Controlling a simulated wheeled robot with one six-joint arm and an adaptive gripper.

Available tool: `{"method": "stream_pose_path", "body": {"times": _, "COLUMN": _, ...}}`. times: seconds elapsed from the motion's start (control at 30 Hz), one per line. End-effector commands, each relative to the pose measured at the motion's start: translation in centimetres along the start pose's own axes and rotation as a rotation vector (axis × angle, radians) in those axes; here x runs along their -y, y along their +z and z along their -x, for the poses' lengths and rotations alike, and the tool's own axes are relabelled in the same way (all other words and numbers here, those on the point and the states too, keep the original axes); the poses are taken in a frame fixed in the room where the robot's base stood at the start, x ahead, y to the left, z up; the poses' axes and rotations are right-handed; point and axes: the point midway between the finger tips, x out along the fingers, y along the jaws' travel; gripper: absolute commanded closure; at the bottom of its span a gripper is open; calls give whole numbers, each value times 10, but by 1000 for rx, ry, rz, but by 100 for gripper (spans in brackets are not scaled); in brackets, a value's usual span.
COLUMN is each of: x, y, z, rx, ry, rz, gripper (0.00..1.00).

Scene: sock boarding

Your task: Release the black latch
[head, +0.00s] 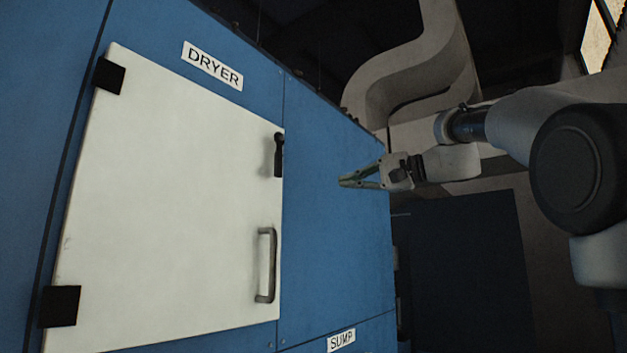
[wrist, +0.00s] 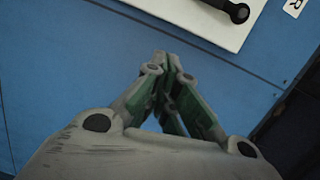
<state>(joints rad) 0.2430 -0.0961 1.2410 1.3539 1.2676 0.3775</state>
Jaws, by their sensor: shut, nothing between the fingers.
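The black latch (head: 279,155) is a small dark lever on the right edge of the white dryer door (head: 170,200), above the handle. It hangs upright, with its round pivot at the top. In the wrist view the latch (wrist: 236,11) shows at the top edge, partly cut off, on the corner of the white door (wrist: 190,14). My gripper (head: 341,182) is to the right of the latch, in front of the blue panel and apart from the latch. In the wrist view its green-sided fingers (wrist: 165,62) meet at the tips, shut and empty.
A grey bar handle (head: 266,265) is on the door below the latch. Black hinges (head: 108,75) are on the door's left side. The blue machine front (head: 325,240) stands flat around the door. A large pale duct (head: 430,60) is behind my arm.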

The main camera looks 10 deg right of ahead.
Motion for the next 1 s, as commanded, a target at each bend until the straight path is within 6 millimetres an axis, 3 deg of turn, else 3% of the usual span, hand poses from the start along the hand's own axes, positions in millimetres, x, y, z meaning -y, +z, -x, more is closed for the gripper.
{"method": "stream_pose_path", "body": {"times": 0.03, "x": 16, "y": 8, "z": -1, "rx": 22, "ry": -35, "rz": -10, "gripper": 100}}
{"method": "stream_pose_path", "body": {"times": 0.1, "x": 26, "y": 17, "z": -2, "rx": 54, "ry": -68, "rz": -45, "gripper": 100}}
{"method": "stream_pose_path", "body": {"times": 0.63, "x": 26, "y": 21, "z": -8, "rx": 72, "ry": -68, "rz": -92, "gripper": 100}}
{"method": "stream_pose_path", "body": {"times": 0.77, "x": 27, "y": 23, "z": -25, "rx": 73, "ry": -67, "rz": -92, "gripper": 100}}
{"method": "stream_pose_path", "body": {"times": 1.0, "x": 30, "y": 27, "z": -77, "rx": 75, "ry": -67, "rz": -91, "gripper": 100}}
